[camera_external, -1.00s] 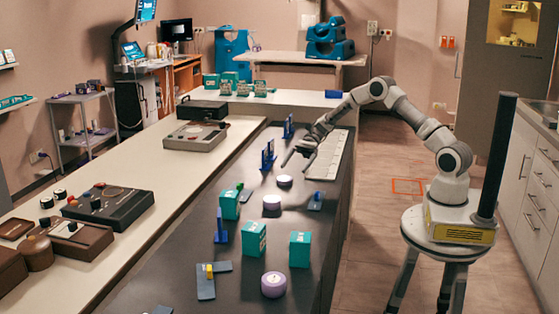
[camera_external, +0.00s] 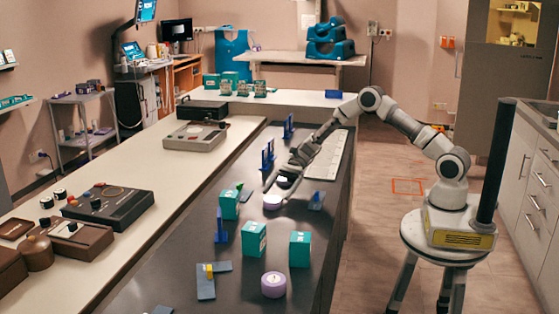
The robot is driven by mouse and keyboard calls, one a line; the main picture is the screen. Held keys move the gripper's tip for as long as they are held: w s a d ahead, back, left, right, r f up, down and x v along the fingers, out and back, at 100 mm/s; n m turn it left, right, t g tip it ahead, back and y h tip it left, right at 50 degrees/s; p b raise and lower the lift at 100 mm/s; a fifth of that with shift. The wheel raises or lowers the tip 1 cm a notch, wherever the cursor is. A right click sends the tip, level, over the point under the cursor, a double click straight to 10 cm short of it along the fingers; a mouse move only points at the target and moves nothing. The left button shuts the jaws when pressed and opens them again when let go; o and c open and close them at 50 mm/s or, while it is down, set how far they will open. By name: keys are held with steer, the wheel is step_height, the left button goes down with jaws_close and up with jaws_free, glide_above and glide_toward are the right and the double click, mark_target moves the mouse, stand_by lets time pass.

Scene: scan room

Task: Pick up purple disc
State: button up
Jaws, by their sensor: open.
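Three pale purple discs are on the dark counter (camera_external: 245,270). The nearest purple disc (camera_external: 273,285) stands at the front, clear of my arm. The middle purple disc (camera_external: 272,202) lies just at the fingertips of my gripper (camera_external: 276,194), which is open with its fingers pointing down toward the camera side. I cannot tell whether the fingers touch this disc or are still above it. The farthest disc is mostly hidden behind my gripper.
Teal boxes (camera_external: 254,239), (camera_external: 300,249) and (camera_external: 229,205) stand around the discs. Blue upright pieces (camera_external: 221,226) and a flat blue-grey piece with a yellow part (camera_external: 206,284) are on the left. A white gridded strip (camera_external: 327,158) lies behind my gripper.

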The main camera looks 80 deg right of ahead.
mark_target(275, 197)
steer(key=x, duration=0.3)
steer(key=shift+a+f, duration=0.15)
steer(key=shift+f, duration=0.05)
steer(key=shift+r, duration=0.1)
steer(key=c, duration=1.3)
